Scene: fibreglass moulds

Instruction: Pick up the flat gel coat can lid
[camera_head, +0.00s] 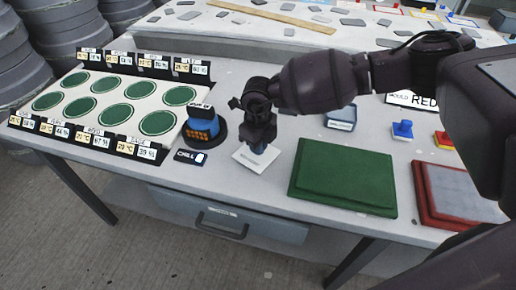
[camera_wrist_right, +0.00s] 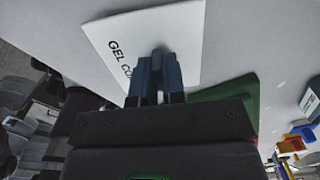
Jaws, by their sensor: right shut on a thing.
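The flat gel coat can lid (camera_head: 246,160) appears as a thin white square plate near the table's front edge. In the right wrist view the plate (camera_wrist_right: 187,27) carries black lettering starting "GEL CO", partly covered by the fingers. My right gripper (camera_head: 260,148) points down at the plate. In the wrist view its dark blue fingers (camera_wrist_right: 160,75) are close together at the plate, shut on it. The exact grip point is hidden, and I cannot tell whether the plate is clear of the table. My left gripper is not in view.
A blue-and-black device (camera_head: 202,128) stands close left, beside a "CHILL" tag (camera_head: 190,157). A board with green discs (camera_head: 102,82) lies further left. A green block (camera_head: 345,177) is close right, with a red-framed tray (camera_head: 458,192) beyond. A blue tray (camera_head: 340,118) lies behind.

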